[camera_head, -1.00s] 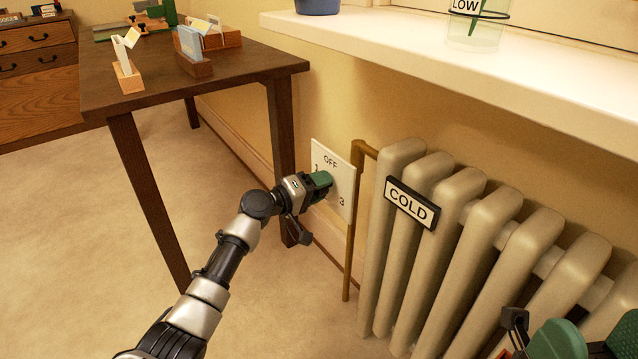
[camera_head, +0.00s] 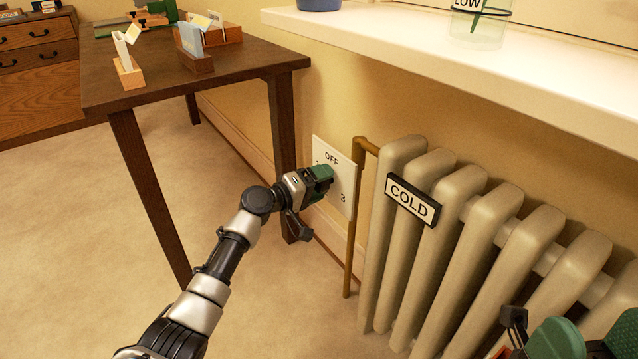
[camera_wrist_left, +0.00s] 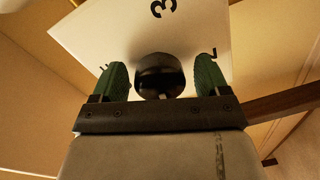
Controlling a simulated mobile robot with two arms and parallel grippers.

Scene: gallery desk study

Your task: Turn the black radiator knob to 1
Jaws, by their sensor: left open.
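A white dial plate (camera_head: 345,178) is on the wall left of the radiator. In the head view I read OFF and 3 on it; the 1 is mostly covered. My left gripper (camera_head: 321,178) is at the plate and hides the knob there. In the left wrist view the black knob (camera_wrist_left: 160,76) sits between the two green fingers of my left gripper (camera_wrist_left: 162,82). The fingers are open, with a gap visible on each side of the knob. The knob's pointer direction is not clear. Part of my right gripper (camera_head: 580,340) shows at the lower right corner.
A cream radiator (camera_head: 440,245) with a COLD sign (camera_head: 412,200) stands right of the plate. A brown pipe (camera_head: 354,225) runs between them. A white sill (camera_head: 450,60) juts out above. A dark wooden table (camera_head: 250,68) stands to the left. The floor below is clear.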

